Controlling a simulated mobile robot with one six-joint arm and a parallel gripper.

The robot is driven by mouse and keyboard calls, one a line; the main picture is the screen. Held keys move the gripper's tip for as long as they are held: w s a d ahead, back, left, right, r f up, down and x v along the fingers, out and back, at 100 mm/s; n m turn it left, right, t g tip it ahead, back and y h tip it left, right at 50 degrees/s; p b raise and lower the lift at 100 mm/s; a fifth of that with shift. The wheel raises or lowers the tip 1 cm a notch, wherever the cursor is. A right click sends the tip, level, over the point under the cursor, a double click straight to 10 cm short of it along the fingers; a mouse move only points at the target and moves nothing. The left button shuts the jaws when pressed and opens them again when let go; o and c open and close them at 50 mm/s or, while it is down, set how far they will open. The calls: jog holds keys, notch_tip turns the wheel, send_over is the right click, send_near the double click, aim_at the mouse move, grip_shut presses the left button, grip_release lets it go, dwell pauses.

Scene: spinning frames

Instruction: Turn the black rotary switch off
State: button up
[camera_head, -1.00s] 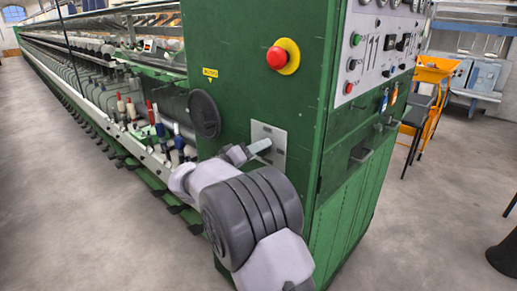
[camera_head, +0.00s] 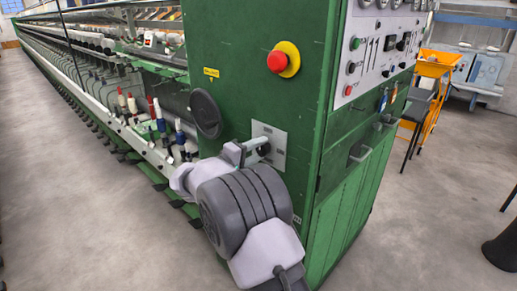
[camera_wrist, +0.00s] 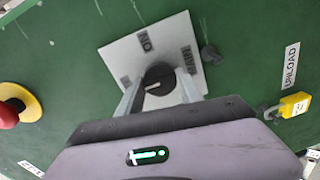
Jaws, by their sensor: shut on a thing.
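The black rotary switch (camera_wrist: 160,76) is a round knob with a white pointer mark, on a pale square plate (camera_wrist: 130,52) on the green panel. In the wrist view the mark points left and slightly down. In the head view my gripper (camera_head: 256,150) is at the plate (camera_head: 278,134), and the dark knob shows only partly between the fingers.
A red emergency button on a yellow base (camera_head: 283,60) sits above the plate. A dark round disc (camera_head: 205,114) is at the panel's left edge. A yellow padlock (camera_wrist: 294,105) hangs near an UNLOAD label. Bobbins (camera_head: 160,122) line the machine at left.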

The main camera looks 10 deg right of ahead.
dwell(0.3)
jog(key=o, duration=1.4)
jog(key=shift+c, duration=0.2)
jog(key=shift+s+a, duration=0.1)
jog(key=p+v, duration=0.3)
jog(key=v, duration=1.4)
jog(key=shift+a, duration=0.1)
